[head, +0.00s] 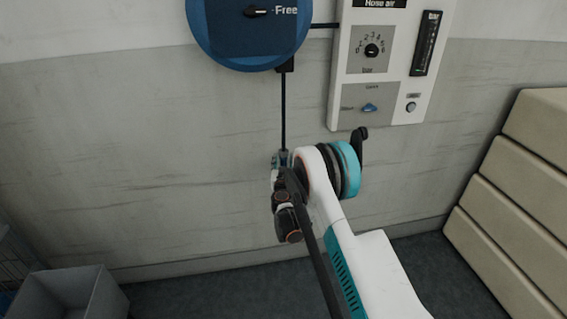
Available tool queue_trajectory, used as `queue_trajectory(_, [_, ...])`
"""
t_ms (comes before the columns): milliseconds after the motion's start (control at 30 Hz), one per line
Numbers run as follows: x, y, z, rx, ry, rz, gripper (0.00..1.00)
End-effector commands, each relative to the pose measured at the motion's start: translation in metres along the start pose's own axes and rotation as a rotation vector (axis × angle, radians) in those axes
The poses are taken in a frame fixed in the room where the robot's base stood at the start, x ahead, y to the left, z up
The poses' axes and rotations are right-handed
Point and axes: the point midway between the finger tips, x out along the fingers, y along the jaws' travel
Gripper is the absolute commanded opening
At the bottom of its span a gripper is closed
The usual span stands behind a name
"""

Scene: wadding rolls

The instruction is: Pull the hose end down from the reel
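The blue round reel (246,30) is on the wall at the top, cut off by the upper edge of the head view. Its black knob points to the word "Free". A thin black hose (284,110) comes out of the block under the reel and runs straight down to my gripper (281,160). My gripper appears shut around the hose's lower end, well below the reel. The hose end itself is mostly hidden by the fingers, and the small fingertips are hard to make out.
A white panel (350,60) with a pressure dial, a gauge and a blue lever is on the wall right of the reel. Stacked beige padded blocks (520,185) stand at the right. A grey bin (75,292) stands at the lower left. The wall left of the hose is clear.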

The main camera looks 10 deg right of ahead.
Motion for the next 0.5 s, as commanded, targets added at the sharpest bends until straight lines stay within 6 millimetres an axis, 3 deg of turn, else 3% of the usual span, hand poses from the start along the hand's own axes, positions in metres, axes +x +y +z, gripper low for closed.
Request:
queue_trajectory(233, [-0.007, 0.000, 0.000, 0.000, 0.000, 0.000, 0.43])
queue_trajectory(500, [-0.049, -0.001, 0.000, 0.000, 0.000, -0.001, 0.43])
